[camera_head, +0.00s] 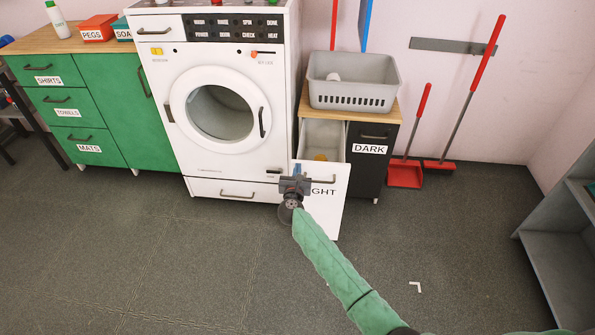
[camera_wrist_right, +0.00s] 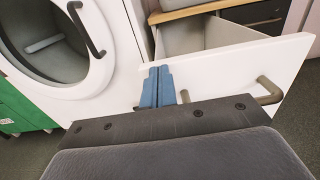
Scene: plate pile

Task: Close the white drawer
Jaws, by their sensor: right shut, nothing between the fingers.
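The white drawer (camera_head: 325,214) with the partly covered label "GHT" stands pulled out from the cabinet to the right of the washing machine. Its open inside shows behind the front panel. My right gripper (camera_head: 297,172) is in front of the drawer's upper left part, left of its handle. In the right wrist view the shut blue fingers (camera_wrist_right: 157,86) overlap the white drawer front (camera_wrist_right: 220,75), with the bronze handle (camera_wrist_right: 268,90) to their right. They hold nothing. I cannot tell whether they touch the panel. My left gripper is not in view.
The white washing machine (camera_head: 222,155) stands left of the drawer, and the dark drawer (camera_head: 368,170) labelled "DARK" is shut on its right. A grey basket (camera_head: 352,95) sits on the cabinet top. A red dustpan (camera_head: 405,174) stands farther right.

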